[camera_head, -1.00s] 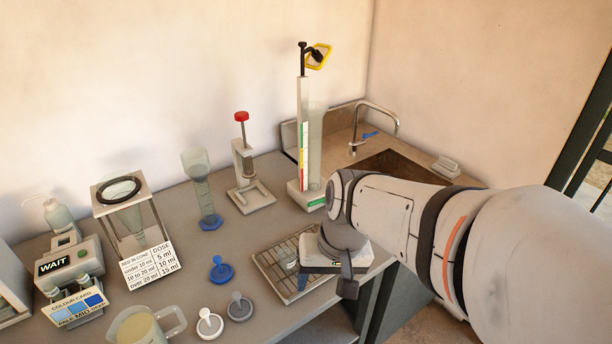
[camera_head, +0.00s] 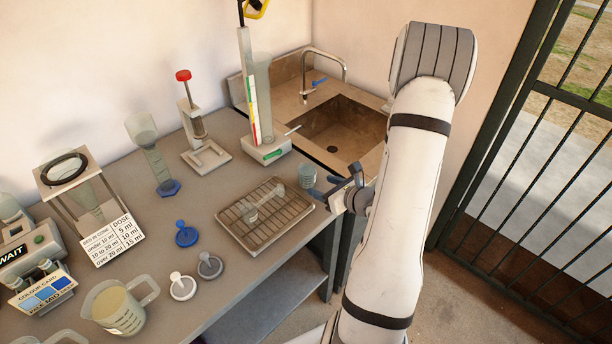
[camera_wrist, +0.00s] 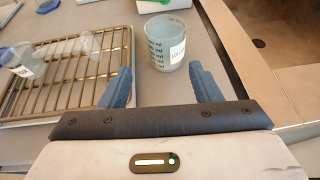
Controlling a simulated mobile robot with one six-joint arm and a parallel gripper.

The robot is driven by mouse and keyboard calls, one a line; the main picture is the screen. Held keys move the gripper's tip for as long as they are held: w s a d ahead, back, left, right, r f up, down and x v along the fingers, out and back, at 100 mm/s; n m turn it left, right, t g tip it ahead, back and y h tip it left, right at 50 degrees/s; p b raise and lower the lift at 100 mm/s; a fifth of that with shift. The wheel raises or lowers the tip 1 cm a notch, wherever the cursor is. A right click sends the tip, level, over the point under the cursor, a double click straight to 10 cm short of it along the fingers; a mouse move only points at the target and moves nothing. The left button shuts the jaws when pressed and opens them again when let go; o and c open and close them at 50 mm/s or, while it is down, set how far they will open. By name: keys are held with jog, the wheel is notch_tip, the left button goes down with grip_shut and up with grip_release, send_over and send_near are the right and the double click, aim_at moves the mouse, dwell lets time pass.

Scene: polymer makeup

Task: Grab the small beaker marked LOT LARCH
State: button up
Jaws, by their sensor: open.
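A small clear beaker (camera_head: 307,175) stands upright on the bench, between the wire rack and the sink. In the wrist view the beaker (camera_wrist: 168,45) shows printed lines and a white label that is only partly turned to me, so I cannot read its lot name. My gripper (camera_wrist: 163,86) is open and empty, its two blue fingers pointing towards the beaker. The beaker is just beyond the fingertips, roughly between their lines. In the head view my gripper (camera_head: 328,188) is at the bench's right edge, right beside the beaker.
A wire rack on a tray (camera_head: 290,222) holds another small clear vessel (camera_head: 250,213), lying tilted. The sink (camera_head: 345,125) is behind the beaker. A tall column stand (camera_head: 264,152) is behind left. Blue (camera_head: 186,236), white and grey stoppers and a jug (camera_head: 112,305) stand left.

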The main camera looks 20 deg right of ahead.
aim_at(313, 181)
jog(key=shift+w+d+f+h, duration=0.2)
jog(key=shift+d+f+h, duration=0.05)
jog(key=shift+f+h, duration=0.05)
jog(key=p+x, duration=0.1)
jog(key=x, duration=0.6)
jog(key=shift+w+p, duration=0.15)
jog(key=shift+p, duration=0.15)
jog(key=shift+r, duration=0.1)
jog(key=c, duration=0.8)
